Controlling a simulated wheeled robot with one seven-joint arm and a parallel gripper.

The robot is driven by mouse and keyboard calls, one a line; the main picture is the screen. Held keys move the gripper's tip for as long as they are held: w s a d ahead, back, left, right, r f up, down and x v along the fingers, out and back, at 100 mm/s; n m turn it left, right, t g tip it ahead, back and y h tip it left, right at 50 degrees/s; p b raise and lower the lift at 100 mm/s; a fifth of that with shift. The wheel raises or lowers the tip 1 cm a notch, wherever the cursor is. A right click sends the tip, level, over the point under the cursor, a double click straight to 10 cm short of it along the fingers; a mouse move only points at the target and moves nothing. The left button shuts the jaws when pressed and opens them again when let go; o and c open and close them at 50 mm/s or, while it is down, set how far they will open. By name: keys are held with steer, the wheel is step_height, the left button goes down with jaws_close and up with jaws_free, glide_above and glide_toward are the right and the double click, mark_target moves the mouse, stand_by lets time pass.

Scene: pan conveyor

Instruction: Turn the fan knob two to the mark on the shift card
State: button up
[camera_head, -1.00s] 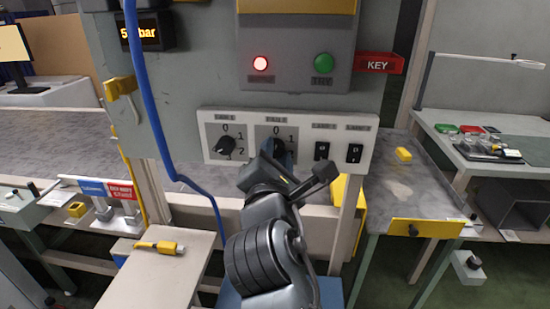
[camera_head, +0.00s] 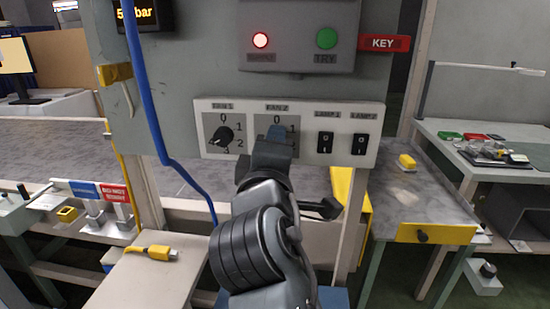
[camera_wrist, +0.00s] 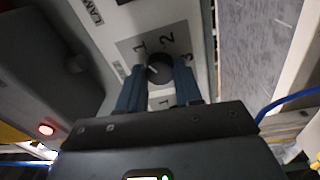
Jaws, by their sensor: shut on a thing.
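The fan two knob (camera_wrist: 159,67) is a dark round knob on a grey dial plate with printed numbers. In the wrist view it sits between the two blue fingers of my gripper (camera_wrist: 158,80), which is shut on it. A light pointer line shows on the knob, but its exact setting is unclear. In the head view my gripper (camera_head: 277,133) covers the knob under the FAN 2 label, leaving only part of its dial plate (camera_head: 262,121) visible. I cannot make out a shift card in either view.
The white panel (camera_head: 306,108) also carries the fan one knob (camera_head: 221,136) to the left and two black lamp switches (camera_head: 325,143) to the right. A blue hose (camera_head: 145,95) hangs left of the panel. A grey box with a lit red lamp (camera_head: 260,40) is above.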

steer(key=m+h+b, duration=0.1)
steer(key=m+b, duration=0.6)
steer(key=m, duration=0.5)
steer(key=m+b, duration=0.8)
steer(key=m, duration=0.4)
steer(key=shift+a+f+g+h, duration=0.1)
steer(key=shift+g+h, duration=0.2)
steer(key=shift+h, duration=0.1)
steer(key=shift+m+b, duration=0.3)
steer(key=o, duration=1)
steer(key=shift+o, duration=0.2)
steer(key=s, duration=0.7)
steer(key=shift+s+a, duration=0.35)
steer(key=shift+a, duration=0.1)
